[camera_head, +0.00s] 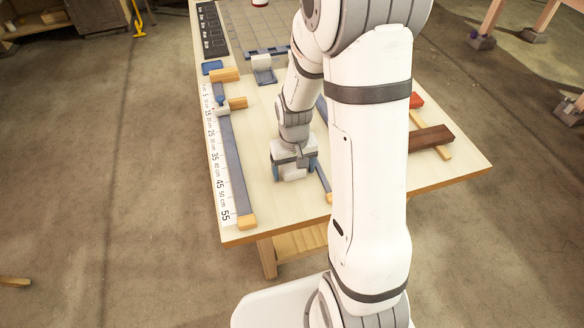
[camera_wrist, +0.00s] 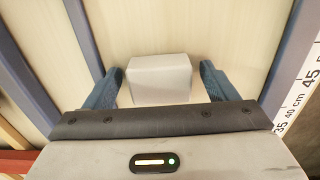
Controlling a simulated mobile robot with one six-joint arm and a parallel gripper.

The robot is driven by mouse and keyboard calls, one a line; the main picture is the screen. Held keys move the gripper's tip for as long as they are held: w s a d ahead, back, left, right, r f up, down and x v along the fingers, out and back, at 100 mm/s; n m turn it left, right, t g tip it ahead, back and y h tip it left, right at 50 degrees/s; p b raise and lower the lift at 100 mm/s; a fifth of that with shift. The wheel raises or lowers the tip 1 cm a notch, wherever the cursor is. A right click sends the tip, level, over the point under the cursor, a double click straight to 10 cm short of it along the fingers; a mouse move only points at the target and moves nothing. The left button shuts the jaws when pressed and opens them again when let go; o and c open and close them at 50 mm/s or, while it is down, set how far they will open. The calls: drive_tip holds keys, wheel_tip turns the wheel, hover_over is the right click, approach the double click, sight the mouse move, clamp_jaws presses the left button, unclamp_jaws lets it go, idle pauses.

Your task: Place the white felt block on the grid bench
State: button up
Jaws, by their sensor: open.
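The white felt block (camera_wrist: 160,78) lies on the pale wooden bench top in the wrist view, between the blue fingers of my gripper (camera_wrist: 161,72). A gap shows on each side of it, and the fingers are open. In the head view my gripper (camera_head: 294,168) is low over the middle of the bench, with the block (camera_head: 292,174) showing between its fingers. The bench (camera_head: 258,205) has a grey gridded area (camera_head: 236,30) at its far end, partly hidden by my arm.
A long grey lath (camera_head: 231,165) lies beside a centimetre scale (camera_head: 217,165) on the left. Wooden blocks (camera_head: 224,76), a grey bracket (camera_head: 263,72) and a black slotted strip (camera_head: 212,32) stand farther back. A dark brown block (camera_head: 431,138) lies at the right. My arm hides the middle right.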

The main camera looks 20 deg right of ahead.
sight(294, 168)
wheel_tip(294, 168, up, 12)
drive_tip(key=s+r+t, duration=0.2)
drive_tip(key=s+r, duration=0.6)
drive_tip(key=s, duration=0.6)
drive_tip(key=shift+a+r+t, duration=0.2)
drive_tip(key=shift+a+t, duration=0.2)
drive_tip(key=shift+a, duration=0.05)
